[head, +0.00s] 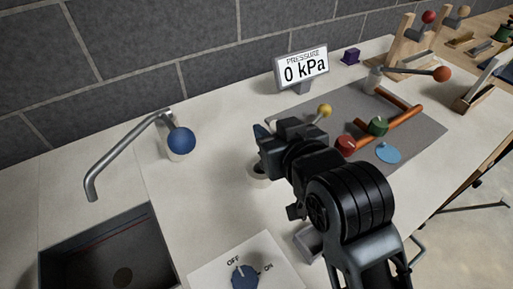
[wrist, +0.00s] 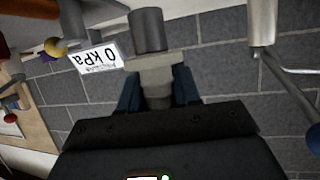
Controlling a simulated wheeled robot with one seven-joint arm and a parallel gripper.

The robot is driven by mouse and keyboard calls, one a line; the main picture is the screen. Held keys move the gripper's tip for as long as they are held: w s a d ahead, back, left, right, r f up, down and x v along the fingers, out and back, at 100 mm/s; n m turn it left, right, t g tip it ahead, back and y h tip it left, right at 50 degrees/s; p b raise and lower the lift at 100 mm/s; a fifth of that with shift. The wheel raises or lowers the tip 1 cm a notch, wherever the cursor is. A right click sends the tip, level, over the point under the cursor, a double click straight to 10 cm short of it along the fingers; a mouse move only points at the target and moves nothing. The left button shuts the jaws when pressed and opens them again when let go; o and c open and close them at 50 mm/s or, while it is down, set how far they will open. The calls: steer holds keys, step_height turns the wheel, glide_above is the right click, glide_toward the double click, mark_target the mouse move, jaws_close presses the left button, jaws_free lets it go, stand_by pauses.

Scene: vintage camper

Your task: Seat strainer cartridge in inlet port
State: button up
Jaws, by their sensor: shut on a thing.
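My gripper (wrist: 157,92) is shut on the strainer cartridge (wrist: 148,32), seen in the wrist view as a dark grey cylinder with a paler, blocky collar. Its narrower part sits between my blue fingers. In the head view my gripper (head: 264,137) is above the counter, and the cartridge is hidden behind it. A short pale round fitting with a dark opening (head: 257,169), apparently the inlet port, stands just below my gripper and is partly covered by it. I cannot tell whether the cartridge touches it.
A pressure display (head: 303,68) reads 0 kPa. A faucet (head: 130,150) with a blue knob (head: 181,141) and a sink (head: 108,250) are at left. An OFF/ON dial (head: 245,277) is in front. A grey mat (head: 425,150) with pipes and valves lies right.

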steer(key=a, duration=0.1)
steer(key=f, duration=0.1)
steer(key=a, duration=0.1)
steer(key=shift+w+a+f, duration=0.25)
steer(key=shift+a+f, duration=0.05)
steer(key=shift+f, duration=2)
steer(key=shift+f, duration=0.2)
steer(key=o, duration=1.1)
steer(key=shift+c, duration=0.2)
steer(key=shift+r, duration=0.1)
steer(key=shift+r, duration=0.2)
steer(key=v, duration=1.2)
